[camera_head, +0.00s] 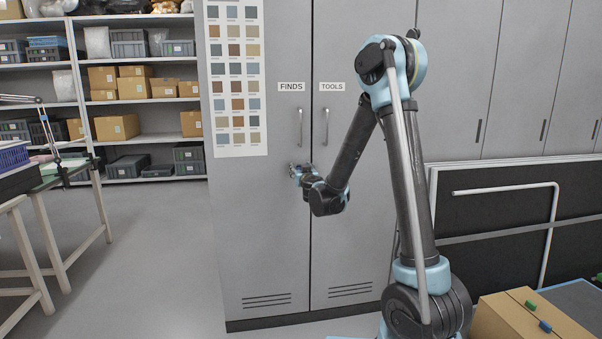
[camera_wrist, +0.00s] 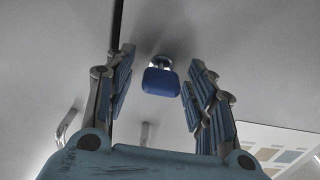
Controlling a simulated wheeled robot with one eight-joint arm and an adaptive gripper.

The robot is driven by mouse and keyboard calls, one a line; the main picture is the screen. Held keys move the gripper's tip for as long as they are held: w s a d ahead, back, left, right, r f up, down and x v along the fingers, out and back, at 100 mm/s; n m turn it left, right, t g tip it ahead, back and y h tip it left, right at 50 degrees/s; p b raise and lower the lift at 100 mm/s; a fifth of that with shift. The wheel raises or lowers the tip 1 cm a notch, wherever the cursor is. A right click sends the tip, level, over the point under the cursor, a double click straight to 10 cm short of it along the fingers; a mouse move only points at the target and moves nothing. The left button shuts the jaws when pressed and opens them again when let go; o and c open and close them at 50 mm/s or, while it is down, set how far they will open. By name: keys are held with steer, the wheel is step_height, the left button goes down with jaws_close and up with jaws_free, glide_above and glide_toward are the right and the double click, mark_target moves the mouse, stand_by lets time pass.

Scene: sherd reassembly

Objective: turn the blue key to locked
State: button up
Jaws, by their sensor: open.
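In the wrist view the blue key (camera_wrist: 158,82) has a flat, squarish blue head and sits in a round silver lock (camera_wrist: 160,62) on the grey cabinet door. My gripper (camera_wrist: 161,68) is open, with one finger on each side of the key head and a visible gap on both sides. In the head view my gripper (camera_head: 297,171) is at the FINDS door of the cabinet (camera_head: 265,230), just left of the seam and below the handles. The key cannot be made out there behind the fingers. I cannot tell whether the lock is locked.
The FINDS handle (camera_head: 300,126) and TOOLS handle (camera_head: 325,126) stand out above my gripper. A colour chart (camera_head: 236,80) hangs on the left door. A cardboard box (camera_head: 520,318) is at the lower right. The floor (camera_head: 150,250) left of the cabinet is clear.

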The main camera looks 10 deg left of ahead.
steer(key=c, duration=1.1)
steer(key=shift+n, duration=0.3)
steer(key=n, duration=0.3)
steer(key=shift+n, duration=0.3)
steer(key=n, duration=0.4)
steer(key=shift+a+n, duration=0.15)
steer(key=shift+n, duration=0.15)
steer(key=n, duration=0.4)
steer(key=shift+s+f, duration=0.1)
steer(key=n, duration=0.5)
steer(key=shift+a+f, duration=0.1)
steer(key=shift+o, duration=0.2)
